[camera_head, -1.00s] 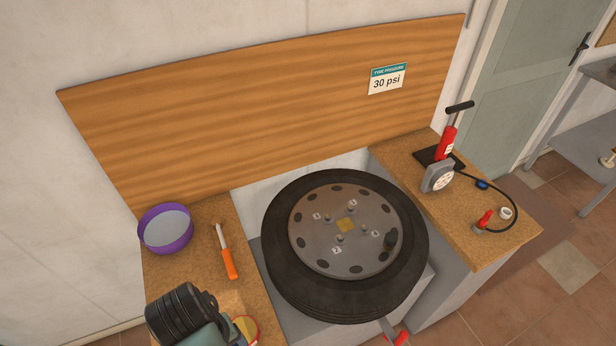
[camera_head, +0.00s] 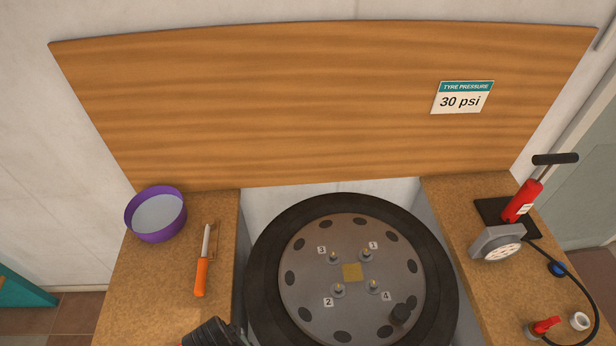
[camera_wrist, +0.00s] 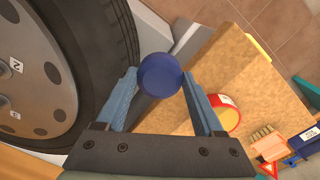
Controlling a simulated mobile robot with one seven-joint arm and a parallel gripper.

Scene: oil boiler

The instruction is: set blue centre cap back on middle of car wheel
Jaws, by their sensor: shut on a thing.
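The car wheel (camera_head: 300,275) lies flat, with a black tyre around a grey disc. A tan square (camera_head: 351,272) marks its middle, with several numbered studs around it. No cap sits on that middle. In the wrist view, part of the wheel (camera_wrist: 40,75) shows at the left. My gripper (camera_wrist: 160,76) is shut on the blue centre cap (camera_wrist: 160,75), held between its two fingertips, to the right of the tyre and over the bench side. The cap's lower side is hidden. In the head view neither the fingers nor the cap shows.
On the left bench are a purple bowl (camera_head: 156,213) and an orange-handled tool (camera_head: 202,272). A red pump (camera_head: 523,200) with gauge and hose stands on the right bench. In the wrist view, a red-and-yellow round tin (camera_wrist: 226,112) is near the right finger. A dark knob (camera_head: 400,314) rises from the disc.

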